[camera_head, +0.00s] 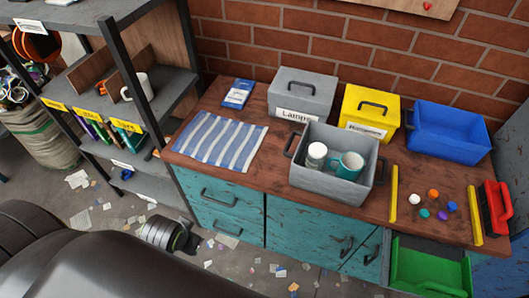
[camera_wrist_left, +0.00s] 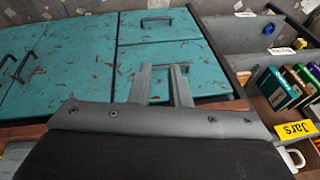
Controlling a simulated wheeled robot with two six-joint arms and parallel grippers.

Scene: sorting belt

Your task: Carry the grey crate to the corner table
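The grey crate (camera_head: 335,184) sits upright on the wooden counter in the head view, with a black handle at each side. Inside it stand a pale jar (camera_head: 316,156) with a white lid and a teal mug (camera_head: 348,166). My left gripper (camera_wrist_left: 161,70) shows in the left wrist view, its two grey fingers apart with nothing between them. It is over the teal drawer fronts, clear of the crate. Neither gripper shows in the head view. I cannot make out a corner table.
A grey lidded box labelled Lamps (camera_head: 304,92), a yellow box (camera_head: 370,108) and a blue bin (camera_head: 449,131) stand behind the crate. A striped cloth (camera_head: 221,140) lies left. Yellow strips, small balls and a red brush (camera_head: 495,208) lie right. Shelves (camera_head: 150,100) stand left; scraps litter the floor.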

